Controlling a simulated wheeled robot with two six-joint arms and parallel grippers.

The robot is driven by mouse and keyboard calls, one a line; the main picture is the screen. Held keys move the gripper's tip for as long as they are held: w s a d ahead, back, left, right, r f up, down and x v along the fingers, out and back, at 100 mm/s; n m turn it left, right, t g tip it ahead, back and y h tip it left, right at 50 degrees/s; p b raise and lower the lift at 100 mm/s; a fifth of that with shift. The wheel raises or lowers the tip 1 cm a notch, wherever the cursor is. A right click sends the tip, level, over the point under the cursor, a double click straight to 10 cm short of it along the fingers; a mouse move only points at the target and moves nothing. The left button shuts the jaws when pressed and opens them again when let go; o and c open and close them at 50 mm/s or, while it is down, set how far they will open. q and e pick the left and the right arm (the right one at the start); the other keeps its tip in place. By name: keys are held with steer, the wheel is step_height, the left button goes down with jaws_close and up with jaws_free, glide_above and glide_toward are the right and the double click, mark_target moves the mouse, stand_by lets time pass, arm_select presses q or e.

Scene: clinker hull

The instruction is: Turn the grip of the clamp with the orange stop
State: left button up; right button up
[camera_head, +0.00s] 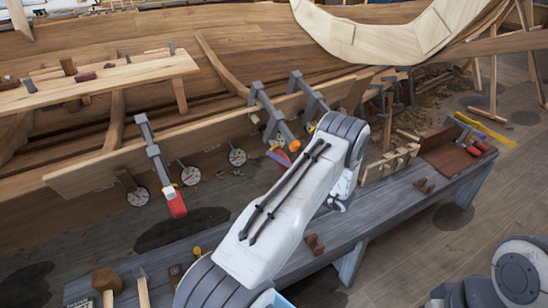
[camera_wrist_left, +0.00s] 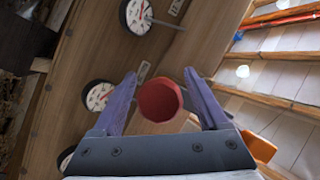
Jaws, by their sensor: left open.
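The clamp with the orange stop (camera_head: 294,146) is the middle grey clamp (camera_head: 271,114), gripping the upper edge of the hull plank. Its red grip, seen nearly end-on as a round red cylinder (camera_wrist_left: 160,101) in the left wrist view, lies between my left gripper's two purple fingers. My left gripper (camera_wrist_left: 160,76) is open around it, with gaps visible at the sides. In the head view only part of the left gripper (camera_head: 277,157) shows beside the clamp's lower end; my own arm hides the rest. My right gripper is not in view.
Another clamp (camera_head: 150,147) with a red grip hangs to the left, and a further grey clamp (camera_head: 313,98) stands to the right. Dial gauges (camera_head: 190,176) sit along the plank. A grey bench (camera_head: 376,215) carries tools, including a mallet (camera_head: 107,280).

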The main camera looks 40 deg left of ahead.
arm_select(q)
steer(key=b+v, duration=0.1)
steer(key=v, duration=0.7)
steer(key=shift+d, duration=0.45)
stand_by(0.7)
steer(key=s+d+r+n+t+h+p, duration=0.1)
steer(key=s+d+n+t+h+p, duration=0.15)
steer(key=d+n+t, duration=0.2)
steer(key=shift+t, duration=0.35)
steer(key=a, duration=0.3)
steer(key=w+a, duration=0.1)
steer(key=a, duration=0.3)
steer(key=w+a+p, duration=0.1)
steer(key=a, duration=0.3)
steer(key=shift+w+r, duration=0.1)
steer(key=shift+r, duration=0.05)
